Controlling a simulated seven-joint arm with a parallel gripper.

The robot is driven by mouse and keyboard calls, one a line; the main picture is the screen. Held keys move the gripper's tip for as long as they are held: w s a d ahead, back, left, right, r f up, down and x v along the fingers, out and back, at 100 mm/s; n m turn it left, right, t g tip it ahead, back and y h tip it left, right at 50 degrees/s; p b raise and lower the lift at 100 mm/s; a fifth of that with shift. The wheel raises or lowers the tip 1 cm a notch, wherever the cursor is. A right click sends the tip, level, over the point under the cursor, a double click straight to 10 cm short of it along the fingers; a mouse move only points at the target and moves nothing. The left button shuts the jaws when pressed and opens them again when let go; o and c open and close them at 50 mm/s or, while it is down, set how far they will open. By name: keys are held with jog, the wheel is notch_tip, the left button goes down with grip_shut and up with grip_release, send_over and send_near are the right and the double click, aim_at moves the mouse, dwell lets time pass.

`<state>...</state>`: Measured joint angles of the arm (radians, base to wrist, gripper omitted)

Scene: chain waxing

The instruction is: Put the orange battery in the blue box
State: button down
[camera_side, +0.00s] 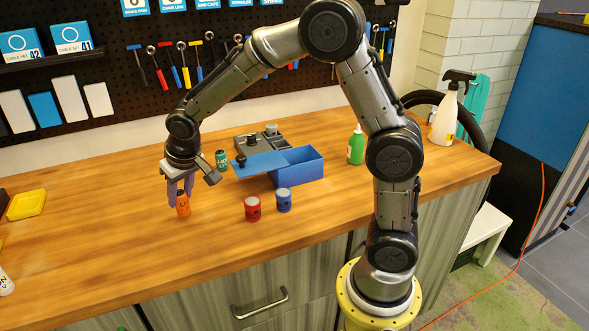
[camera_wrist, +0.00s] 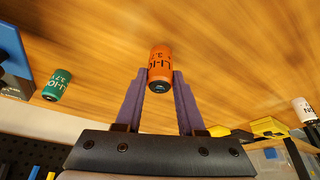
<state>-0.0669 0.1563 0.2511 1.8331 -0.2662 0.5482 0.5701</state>
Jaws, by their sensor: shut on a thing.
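The orange battery (camera_side: 183,205) is upright between the purple fingers of my gripper (camera_side: 180,190), low over the left part of the wooden bench. I cannot tell whether its base touches the bench. In the wrist view the orange battery (camera_wrist: 160,68) sits between the fingertips (camera_wrist: 160,82), which are shut on it. The right part of the box top looks uncovered. A corner of blue shows at the left of the wrist view (camera_wrist: 12,55).
A green battery (camera_side: 221,160) stands left of the lid; it shows in the wrist view (camera_wrist: 57,85). A grey tray (camera_side: 250,143) lies behind; a green bottle (camera_side: 356,146) stands right.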

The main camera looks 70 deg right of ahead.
aim_at(183, 192)
notch_tip(183, 192, up, 12)
jog(key=s+d+m+g+h, duration=0.1)
jog(key=s+d+m, duration=0.1)
jog(key=d+m, duration=0.2)
jog(key=s+d+m+g+h, duration=0.1)
jog(key=s+d+m, duration=0.2)
jog(key=d, duration=0.3)
jog(key=s+d+m+g+h, duration=0.1)
jog(key=s+d+m, duration=0.1)
jog(key=d+m, duration=0.2)
jog(key=shift+s+d+f+m, duration=0.1)
jog(key=shift+d+f+m, duration=0.1)
jog(key=shift+d, duration=0.2)
jog(key=shift+s+d+f+m, duration=0.1)
jog(key=shift+d+f+m, duration=0.1)
jog(key=shift+d, duration=0.2)
jog(key=s+d+m+g, duration=0.4)
jog(key=s+d+m, duration=0.5)
jog(key=s+m, duration=0.1)
jog(key=shift+y, duration=0.5)
jog(key=shift+d+f, duration=0.2)
jog(key=shift+f, duration=5.95)
jog(key=shift+f, duration=0.1)
jog(key=c, duration=0.8)
grip_release()
